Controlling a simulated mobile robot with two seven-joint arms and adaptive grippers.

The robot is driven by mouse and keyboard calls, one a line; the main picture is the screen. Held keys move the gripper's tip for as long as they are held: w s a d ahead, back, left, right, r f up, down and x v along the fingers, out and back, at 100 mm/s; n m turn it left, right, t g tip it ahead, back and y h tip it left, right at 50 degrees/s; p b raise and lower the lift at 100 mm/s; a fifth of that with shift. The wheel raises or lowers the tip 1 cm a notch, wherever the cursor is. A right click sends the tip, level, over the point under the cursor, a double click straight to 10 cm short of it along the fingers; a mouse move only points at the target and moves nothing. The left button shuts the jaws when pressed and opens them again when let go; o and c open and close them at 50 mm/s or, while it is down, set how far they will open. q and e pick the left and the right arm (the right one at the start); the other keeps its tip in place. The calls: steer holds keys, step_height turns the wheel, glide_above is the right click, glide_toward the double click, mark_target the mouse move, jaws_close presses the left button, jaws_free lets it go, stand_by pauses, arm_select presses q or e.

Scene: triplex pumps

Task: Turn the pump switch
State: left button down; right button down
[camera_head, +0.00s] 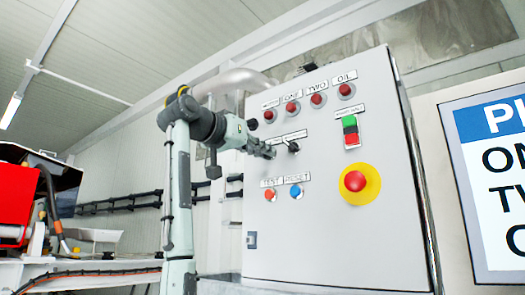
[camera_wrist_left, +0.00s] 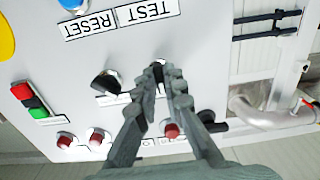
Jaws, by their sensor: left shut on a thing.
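The grey control panel (camera_head: 320,240) fills the middle of the head view. My left gripper (camera_head: 270,152) reaches it from the left, its fingertips at the panel's middle row. In the left wrist view, where the panel appears upside down, my left gripper (camera_wrist_left: 160,72) is shut on a small dark switch knob (camera_wrist_left: 157,66), mostly hidden between the fingertips. A second black switch (camera_head: 293,147) is beside the gripper, apart from it; it also shows in the left wrist view (camera_wrist_left: 105,83). My right gripper is not in view.
Red lamps (camera_head: 317,99) line the panel top. A green and red button block (camera_head: 351,131) and a yellow-ringed stop button (camera_head: 355,181) are on the right. An orange button (camera_head: 270,194) and a blue button (camera_head: 295,191) are below the gripper. A sign (camera_head: 495,180) stands far right.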

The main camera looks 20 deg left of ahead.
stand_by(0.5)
arm_select(q)
steer(key=c, duration=1.6)
jaws_free()
steer(key=v, duration=1.2)
steer(key=shift+r, duration=0.1)
